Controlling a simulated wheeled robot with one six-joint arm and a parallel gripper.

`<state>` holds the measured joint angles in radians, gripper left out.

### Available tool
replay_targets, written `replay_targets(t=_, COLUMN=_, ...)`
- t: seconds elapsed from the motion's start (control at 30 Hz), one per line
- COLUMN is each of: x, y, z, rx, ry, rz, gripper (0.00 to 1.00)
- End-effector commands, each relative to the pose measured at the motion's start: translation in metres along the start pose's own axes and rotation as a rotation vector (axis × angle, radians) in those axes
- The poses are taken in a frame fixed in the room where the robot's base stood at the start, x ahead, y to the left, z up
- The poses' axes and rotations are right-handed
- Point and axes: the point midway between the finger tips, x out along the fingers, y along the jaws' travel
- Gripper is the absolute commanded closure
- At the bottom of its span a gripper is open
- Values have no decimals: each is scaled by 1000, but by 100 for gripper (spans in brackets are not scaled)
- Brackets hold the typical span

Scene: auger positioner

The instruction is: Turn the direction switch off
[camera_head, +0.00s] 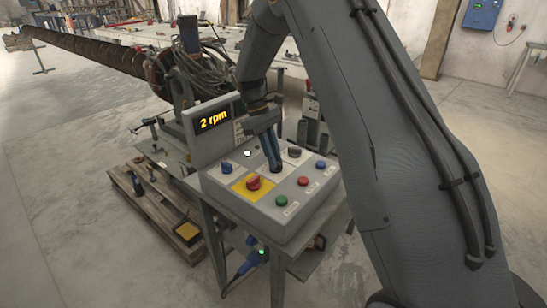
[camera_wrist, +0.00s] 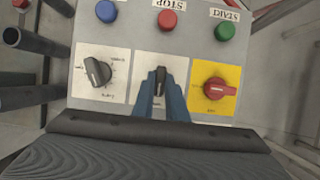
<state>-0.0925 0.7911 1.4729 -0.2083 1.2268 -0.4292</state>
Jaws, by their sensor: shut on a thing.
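The control box (camera_head: 250,215) stands on a metal stand, with a row of three rotary switches on its sloped top. In the wrist view, the middle switch (camera_wrist: 160,74) has a black knob on a white plate, pointing roughly along the picture's vertical. My gripper (camera_wrist: 161,92) has its blue fingers shut on this knob; they hide its lower part. In the head view, my gripper (camera_head: 273,163) reaches down to the panel and covers this knob. The labels are too small to read, so I cannot confirm which switch is the direction switch.
A red switch (camera_wrist: 217,88) on yellow and a black knob (camera_wrist: 98,72) flank the held one closely. Blue (camera_wrist: 106,11), red (camera_wrist: 167,19) and green (camera_wrist: 225,31) buttons line the panel. The display (camera_head: 215,120) reads 2 rpm. A pallet (camera_head: 155,210) lies left.

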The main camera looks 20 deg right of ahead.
Motion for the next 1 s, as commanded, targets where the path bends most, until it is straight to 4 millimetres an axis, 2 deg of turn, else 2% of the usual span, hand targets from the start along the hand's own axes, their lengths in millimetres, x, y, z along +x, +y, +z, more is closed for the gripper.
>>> replay_targets(t=0.03, x=-1, y=0, z=0, rx=0, ry=0, rz=0, gripper=100)
replay_targets(t=0.07, x=-1, y=0, z=0, rx=0, ry=0, rz=0, gripper=86)
replay_targets(t=0.17, x=-1, y=0, z=0, rx=-1, ry=0, rz=0, gripper=69)
replay_targets(t=0.43, x=0, y=0, z=0, rx=-1, ry=0, rz=1, gripper=69)
replay_targets(t=0.57, x=-7, y=0, z=-1, rx=-1, ry=1, rz=1, gripper=69)
replay_targets(t=1.0, x=-70, y=0, z=-1, rx=-2, ry=1, rz=2, gripper=69)
